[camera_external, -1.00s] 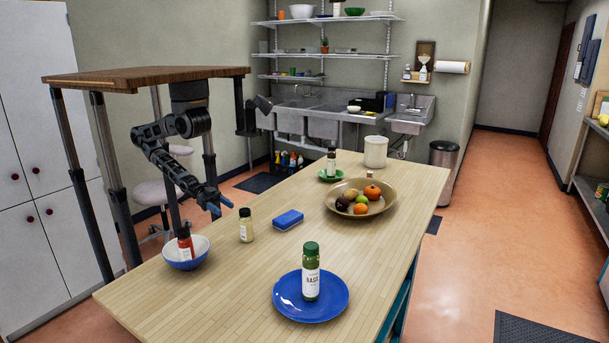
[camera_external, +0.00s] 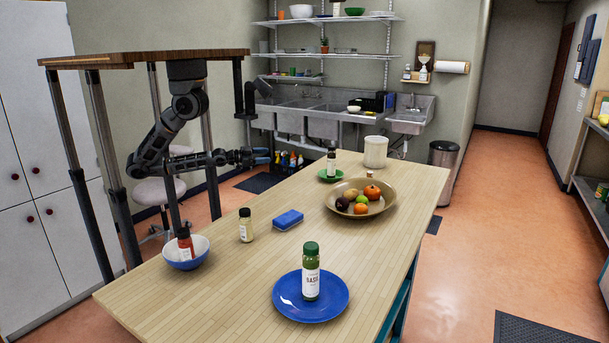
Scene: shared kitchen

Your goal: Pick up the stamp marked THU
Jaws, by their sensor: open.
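No stamp and no THU marking can be made out; I see spice jars with labels. A green jar (camera_external: 311,275) labelled BASIL stands on a blue plate (camera_external: 335,305). A jar with red contents (camera_external: 185,245) stands in a blue and white bowl (camera_external: 183,265). A pale yellow jar (camera_external: 246,226) stands on the bare table. A jar top (camera_external: 369,174) shows behind the fruit bowl. My gripper (camera_external: 263,157) is open and empty, pointing right, above or beyond the table's left edge.
A blue sponge (camera_external: 288,219) lies mid-table. A wide bowl (camera_external: 340,207) holds several fruits, and a white canister (camera_external: 375,151) stands at the far end. The wooden table (camera_external: 215,305) is clear at the front left and along the right side.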

